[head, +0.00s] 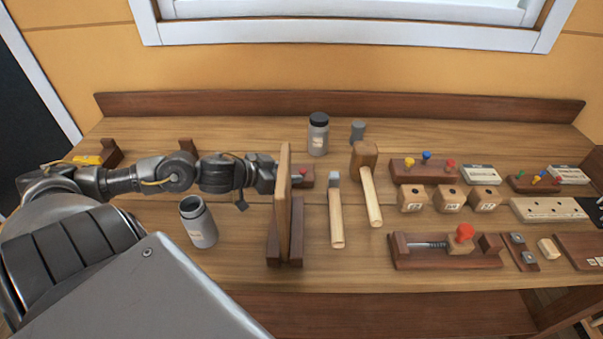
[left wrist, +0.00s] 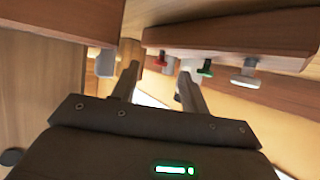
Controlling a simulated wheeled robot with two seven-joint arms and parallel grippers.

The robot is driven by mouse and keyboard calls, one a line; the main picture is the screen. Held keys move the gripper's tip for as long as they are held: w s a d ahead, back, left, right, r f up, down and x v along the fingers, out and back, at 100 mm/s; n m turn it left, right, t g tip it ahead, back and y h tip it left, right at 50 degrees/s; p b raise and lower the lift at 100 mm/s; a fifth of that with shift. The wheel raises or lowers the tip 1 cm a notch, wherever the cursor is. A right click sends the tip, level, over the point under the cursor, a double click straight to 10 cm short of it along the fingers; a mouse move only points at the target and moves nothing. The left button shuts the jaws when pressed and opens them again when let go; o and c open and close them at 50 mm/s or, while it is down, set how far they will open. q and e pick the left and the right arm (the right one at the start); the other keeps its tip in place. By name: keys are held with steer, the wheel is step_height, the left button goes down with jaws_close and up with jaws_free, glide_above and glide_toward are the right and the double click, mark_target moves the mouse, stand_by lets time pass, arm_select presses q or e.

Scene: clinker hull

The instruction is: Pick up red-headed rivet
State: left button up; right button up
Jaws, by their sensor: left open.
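In the head view a small red-headed rivet (head: 304,171) shows on a dark wooden rack (head: 308,181) just right of the upright board. In the left wrist view, which looks upside down, a red-headed rivet (left wrist: 160,59) sits in a rack (left wrist: 235,35) beside a green-headed rivet (left wrist: 206,69) and a grey-headed one (left wrist: 245,77). My left gripper (left wrist: 159,70) is open, its two fingers either side of the red head in that view; contact cannot be told. In the head view its fingertips are hidden behind the board. My right gripper is not in view.
The upright board (head: 283,185) stands close by my left gripper. A hammer (head: 336,215) and mallet (head: 370,190) lie to its right. Another rack (head: 424,176) holds yellow, blue and red heads. Jars (head: 318,138) (head: 199,225) stand behind and in front.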

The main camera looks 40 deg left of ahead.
mark_target(300, 172)
arm_select(q)
steer(key=shift+x, duration=1.6)
steer(key=shift+r, duration=0.1)
steer(key=shift+c, duration=0.4)
jaws_close()
